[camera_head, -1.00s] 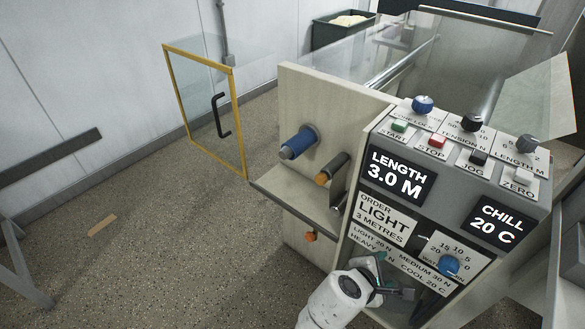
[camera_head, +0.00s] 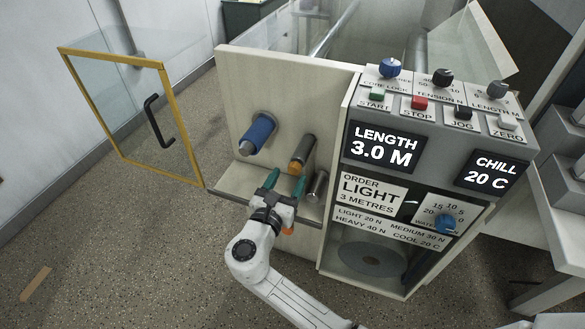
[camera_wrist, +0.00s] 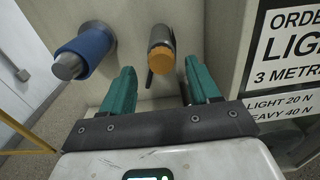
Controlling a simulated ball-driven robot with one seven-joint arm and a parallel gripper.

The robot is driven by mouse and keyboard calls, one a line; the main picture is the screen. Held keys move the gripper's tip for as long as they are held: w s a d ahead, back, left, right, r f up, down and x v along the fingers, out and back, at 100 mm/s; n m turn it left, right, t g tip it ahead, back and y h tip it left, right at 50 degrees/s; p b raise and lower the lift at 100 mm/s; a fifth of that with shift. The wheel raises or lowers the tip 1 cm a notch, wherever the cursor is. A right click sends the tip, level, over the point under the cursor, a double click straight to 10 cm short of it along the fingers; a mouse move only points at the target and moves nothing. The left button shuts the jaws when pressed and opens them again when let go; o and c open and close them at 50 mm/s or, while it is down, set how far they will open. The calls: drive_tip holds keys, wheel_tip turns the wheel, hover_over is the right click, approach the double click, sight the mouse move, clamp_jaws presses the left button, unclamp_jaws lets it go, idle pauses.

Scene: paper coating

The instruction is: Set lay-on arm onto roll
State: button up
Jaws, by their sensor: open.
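A blue roll (camera_head: 257,134) sits on a metal spindle on the pale upright panel. It also shows in the wrist view (camera_wrist: 88,48). To its right, a dark cylinder ends in an orange knob (camera_head: 296,167); I take this for the lay-on arm, but cannot be sure. In the wrist view the orange knob (camera_wrist: 170,73) faces me between my green fingertips, apart from the blue roll. My gripper (camera_head: 286,178) is open and empty, just below and in front of the knob. It also shows in the wrist view (camera_wrist: 160,72).
A metal cylinder (camera_head: 317,187) stands close right of my gripper. A pale ledge (camera_head: 232,190) runs beneath the roll. The control box (camera_head: 432,146) is at right, reading length 3.0 M. A yellow-framed glass door (camera_head: 183,125) stands open at left.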

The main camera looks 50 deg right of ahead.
sight(293, 171)
drive_tip(key=x, duration=0.4)
drive_tip(key=shift+d, duration=0.4)
clamp_jaws()
